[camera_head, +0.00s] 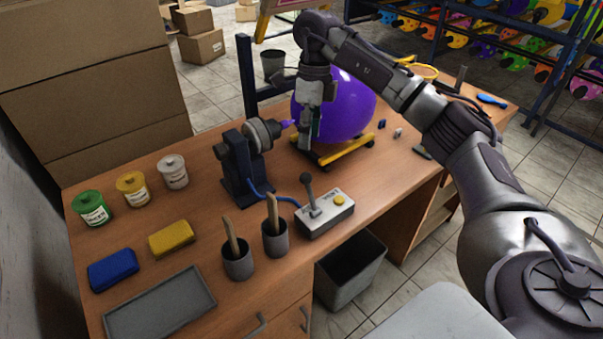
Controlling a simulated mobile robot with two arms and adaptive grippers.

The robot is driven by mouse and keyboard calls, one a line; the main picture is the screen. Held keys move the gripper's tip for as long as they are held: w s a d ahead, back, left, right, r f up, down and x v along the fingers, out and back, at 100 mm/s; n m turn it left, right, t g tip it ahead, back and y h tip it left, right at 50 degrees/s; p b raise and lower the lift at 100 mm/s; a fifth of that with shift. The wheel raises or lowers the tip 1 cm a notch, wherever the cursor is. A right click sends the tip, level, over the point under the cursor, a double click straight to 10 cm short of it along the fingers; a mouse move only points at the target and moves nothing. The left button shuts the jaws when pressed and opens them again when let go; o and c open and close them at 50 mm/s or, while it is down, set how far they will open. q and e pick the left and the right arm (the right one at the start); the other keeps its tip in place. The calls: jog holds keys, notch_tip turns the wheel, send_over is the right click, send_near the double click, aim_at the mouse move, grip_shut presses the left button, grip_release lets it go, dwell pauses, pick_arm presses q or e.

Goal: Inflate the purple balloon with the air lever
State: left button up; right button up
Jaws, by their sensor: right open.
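The purple balloon (346,108) is large and round. It sits over a yellow stand (347,153) on the desk, with its narrow neck toward the inflator nozzle (263,133) at its left. The air lever (309,190) rises from a light control box (324,215) with a yellow button, in front of the inflator. My right gripper (308,138) points down in front of the balloon's left side, above the stand's left end and behind the lever. It is open and hides part of the balloon. I cannot tell whether it touches the balloon. My left gripper is not in view.
Green, yellow and white jars (132,188), blue and yellow sponges (171,238), a grey tray (160,308) and two cups with wooden sticks (238,260) occupy the desk's left and front. A bin (350,270) stands below the front edge. Cardboard boxes are behind.

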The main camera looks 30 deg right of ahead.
aim_at(306, 173)
jog(key=f, duration=0.1)
jog(key=f+p, duration=0.1)
jog(key=f, duration=0.1)
jog(key=s+a+f, duration=0.1)
jog(key=f, duration=0.1)
jog(key=shift+f, duration=0.15)
jog(key=f, duration=0.2)
jog(key=f+p, duration=0.1)
jog(key=f, duration=0.3)
jog(key=shift+s+a+p, duration=0.25)
jog(key=shift+a+p, duration=0.15)
jog(key=shift+f, duration=0.25)
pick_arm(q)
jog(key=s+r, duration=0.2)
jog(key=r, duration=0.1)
pick_arm(e)
grip_shut()
